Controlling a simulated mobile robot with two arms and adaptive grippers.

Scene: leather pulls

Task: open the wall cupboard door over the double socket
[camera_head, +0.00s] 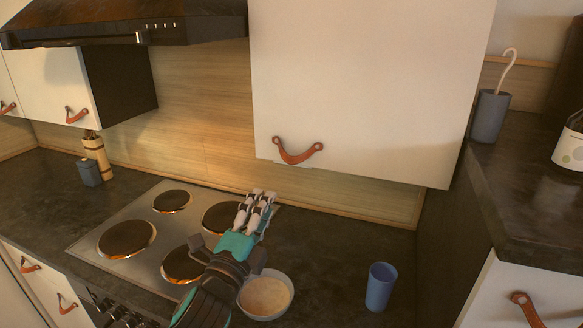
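A white wall cupboard door (370,80) fills the upper middle of the head view and looks shut. Its brown leather pull (298,153) hangs in a curve near the lower left corner. Another white wall cupboard (48,85) with leather pulls is at the far left, beyond the hood. I cannot make out a double socket; the wall behind the large cupboard is mostly hidden. My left gripper (262,198), with pale fingers and a teal body, is below and left of the near pull, apart from it. Its fingers look close together, with nothing seen in them. My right gripper is out of view.
A hob (88,246) lies under and left of my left gripper. A bowl (287,281) is beside my wrist, and a blue cup (380,287) stands to its right. A dark hood (200,30) is at upper left. A raised counter (530,215) borders the right.

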